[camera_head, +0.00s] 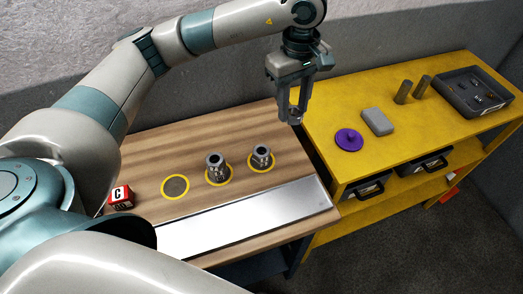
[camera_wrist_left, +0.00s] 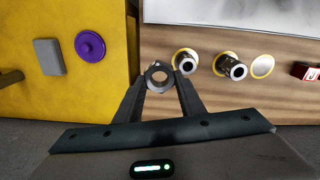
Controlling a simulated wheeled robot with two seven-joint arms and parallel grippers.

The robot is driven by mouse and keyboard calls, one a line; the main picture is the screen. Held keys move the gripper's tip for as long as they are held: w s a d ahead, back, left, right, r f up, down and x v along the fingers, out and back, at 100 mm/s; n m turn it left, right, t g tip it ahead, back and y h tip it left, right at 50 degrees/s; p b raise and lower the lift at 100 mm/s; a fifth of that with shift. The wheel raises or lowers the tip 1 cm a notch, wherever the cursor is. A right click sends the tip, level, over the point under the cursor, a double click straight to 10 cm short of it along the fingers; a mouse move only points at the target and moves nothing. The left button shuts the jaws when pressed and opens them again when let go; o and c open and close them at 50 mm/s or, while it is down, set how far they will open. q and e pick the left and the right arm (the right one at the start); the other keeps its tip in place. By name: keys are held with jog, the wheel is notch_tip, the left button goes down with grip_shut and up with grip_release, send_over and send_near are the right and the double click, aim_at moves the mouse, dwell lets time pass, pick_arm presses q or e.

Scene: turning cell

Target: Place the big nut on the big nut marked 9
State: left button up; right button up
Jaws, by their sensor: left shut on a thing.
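My left gripper (camera_head: 291,117) is raised at the wooden table's right end, near the yellow bench. In the left wrist view, the gripper (camera_wrist_left: 159,84) is shut on a big grey nut (camera_wrist_left: 149,84), a ring with its hole showing. Two upright metal pieces with hollow tops, a middle one (camera_head: 215,161) and a right one (camera_head: 261,152), stand in yellow rings on the table. They also show in the left wrist view, the middle one (camera_wrist_left: 231,67) and the right one (camera_wrist_left: 185,62). The held nut is apart from both. No mark 9 is readable. My right gripper is out of view.
A third yellow ring (camera_head: 175,187) is empty. A red block marked C (camera_head: 121,196) lies left of it. A bright metal plate (camera_head: 240,218) lies along the table's front. The yellow bench (camera_head: 385,165) holds a purple knobbed disc (camera_head: 348,140), a grey block (camera_head: 378,122), two cylinders and a tray (camera_head: 462,112).

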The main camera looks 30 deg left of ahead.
pick_arm(q)
jog(key=n, duration=0.3)
jog(key=d+n, duration=0.1)
jog(key=n, duration=0.1)
jog(key=shift+s+b, duration=0.3)
jog(key=shift+b, duration=0.05)
jog(key=n, duration=0.3)
jog(key=d+n, duration=0.1)
jog(key=n, duration=0.1)
jog(key=shift+s+b, duration=0.25)
jog(key=shift+b, duration=0.05)
jog(key=s+d+n+b, duration=0.1)
jog(key=n, duration=0.9)
jog(key=s+d+n+b, duration=0.1)
jog(key=n, duration=0.9)
jog(key=s+d+n+b, duration=0.1)
jog(key=d+n, duration=0.1)
jog(key=n, duration=0.7)
jog(key=shift+s+d+f+n+b, duration=0.1)
jog(key=shift+s+f+n+b, duration=0.15)
jog(key=shift+n+b, duration=0.15)
